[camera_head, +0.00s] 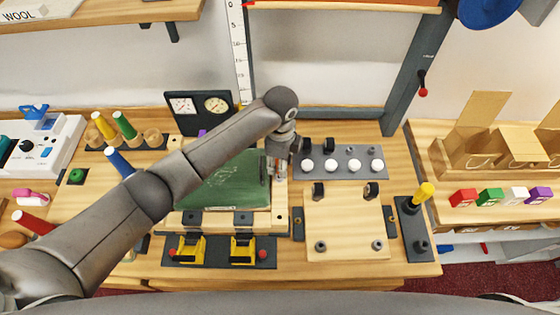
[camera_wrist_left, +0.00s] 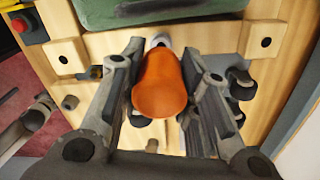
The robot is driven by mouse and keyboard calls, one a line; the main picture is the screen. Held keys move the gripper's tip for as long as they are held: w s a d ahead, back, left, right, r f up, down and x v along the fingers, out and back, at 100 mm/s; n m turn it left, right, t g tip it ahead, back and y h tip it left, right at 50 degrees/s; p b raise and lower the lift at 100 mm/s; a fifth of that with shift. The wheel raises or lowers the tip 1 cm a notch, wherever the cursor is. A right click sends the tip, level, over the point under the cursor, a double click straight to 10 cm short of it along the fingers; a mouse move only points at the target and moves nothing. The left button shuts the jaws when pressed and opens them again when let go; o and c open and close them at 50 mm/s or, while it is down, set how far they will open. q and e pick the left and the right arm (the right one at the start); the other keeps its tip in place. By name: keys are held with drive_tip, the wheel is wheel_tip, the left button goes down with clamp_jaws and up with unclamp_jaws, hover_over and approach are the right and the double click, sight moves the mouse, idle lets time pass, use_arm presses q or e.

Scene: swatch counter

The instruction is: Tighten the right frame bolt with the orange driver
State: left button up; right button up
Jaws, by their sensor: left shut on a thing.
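The orange driver (camera_wrist_left: 160,85) shows in the left wrist view, its rounded handle end towards the camera. My left gripper (camera_wrist_left: 165,92) is shut on it, one finger on each side. In the head view my left gripper (camera_head: 280,168) points down at the right edge of the green panel (camera_head: 225,185), and the driver is mostly hidden there. A light grey piece (camera_wrist_left: 160,40) shows just past the handle. I cannot make out the right frame bolt or whether the driver's tip touches it. My right gripper is not in view.
Right of the gripper are a grey plate (camera_head: 370,165) with several white knobs and a wooden board (camera_head: 345,220) with dark posts. A yellow-handled tool (camera_head: 424,192) stands in a dark holder at the right. Yellow clamps (camera_head: 243,248) sit in front of the panel.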

use_arm(q)
drive_tip(key=m, duration=1.2)
drive_tip(key=shift+m+b, duration=0.3)
drive_tip(key=shift+m, duration=0.1)
drive_tip(key=o, duration=0.9)
